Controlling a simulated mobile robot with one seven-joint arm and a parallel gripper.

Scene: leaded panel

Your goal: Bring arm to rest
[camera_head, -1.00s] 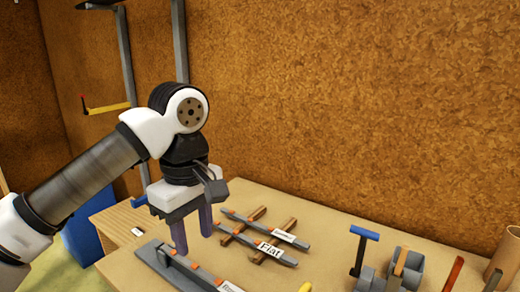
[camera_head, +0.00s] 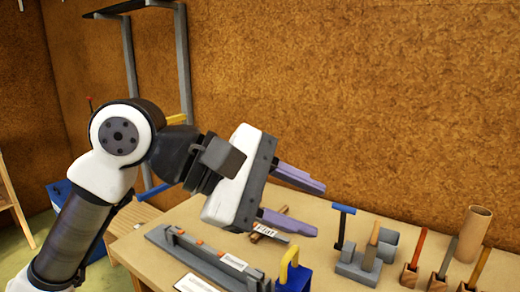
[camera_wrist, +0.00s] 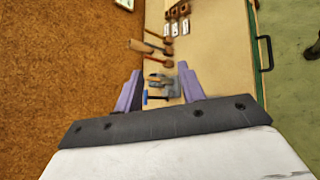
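My gripper (camera_head: 300,203) is raised above the workbench (camera_head: 205,213) in the head view, tilted with its two purple fingers pointing right. The fingers are spread apart with nothing between them. In the wrist view my gripper (camera_wrist: 160,90) also shows open and empty, with the bench top and its tools well beyond the fingertips. The gripper hides part of the rack and strips behind it on the bench.
A grey rail with a labelled strip (camera_head: 232,262) lies at the bench front. A blue block with a yellow handle (camera_head: 293,272), a grey tool holder (camera_head: 360,265), and a cardboard tube (camera_head: 472,234) stand to the right. A metal shelf frame (camera_head: 185,65) is behind my arm.

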